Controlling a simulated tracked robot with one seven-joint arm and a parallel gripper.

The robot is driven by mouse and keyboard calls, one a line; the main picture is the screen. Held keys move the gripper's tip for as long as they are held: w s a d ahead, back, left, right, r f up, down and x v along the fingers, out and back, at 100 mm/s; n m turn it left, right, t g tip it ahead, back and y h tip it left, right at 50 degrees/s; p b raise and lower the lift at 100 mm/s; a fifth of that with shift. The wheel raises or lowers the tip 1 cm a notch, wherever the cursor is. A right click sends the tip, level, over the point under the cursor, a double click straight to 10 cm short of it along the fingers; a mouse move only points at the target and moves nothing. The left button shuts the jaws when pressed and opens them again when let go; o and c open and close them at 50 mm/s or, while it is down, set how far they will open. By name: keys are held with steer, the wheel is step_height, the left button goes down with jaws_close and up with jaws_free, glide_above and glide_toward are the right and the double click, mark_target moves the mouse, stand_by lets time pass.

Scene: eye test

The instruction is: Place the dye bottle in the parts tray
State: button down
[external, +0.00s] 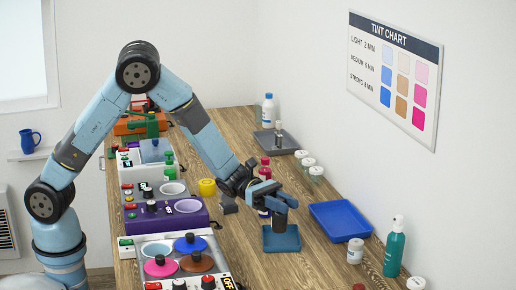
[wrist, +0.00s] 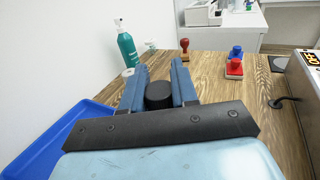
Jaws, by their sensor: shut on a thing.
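My gripper (external: 277,204) is over the middle of the wooden bench in the external view. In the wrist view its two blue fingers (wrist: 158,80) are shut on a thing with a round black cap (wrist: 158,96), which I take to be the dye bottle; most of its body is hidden.
A red bottle (external: 265,168) and small jars (external: 316,173) stand behind the gripper. A teal spray bottle (external: 395,247) stands near the wall. A grey tray (external: 289,147) is farther back. Dye pots (external: 160,266) line the left.

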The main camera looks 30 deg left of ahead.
mark_target(283, 216)
steer(key=shift+w+d+f, duration=0.15)
steer(key=shift+d+f, duration=0.05)
steer(key=shift+f, duration=0.6)
steer(key=shift+w+d+f, duration=0.1)
steer(key=shift+d+f, duration=0.15)
steer(key=shift+f, duration=0.55)
steer(key=shift+w+d+f, duration=0.15)
steer(key=shift+d+f, duration=0.05)
steer(key=shift+f, duration=0.6)
steer(key=c, duration=0.9)
jaws_free()
steer(key=shift+f, duration=0.1)
steer(key=shift+o, duration=0.2)
steer(key=v, duration=0.2)
steer(key=shift+w+a, duration=0.2)
steer(key=shift+a, duration=0.15)
steer(key=shift+a+r, duration=0.15)
steer(key=shift+r, duration=3.45)
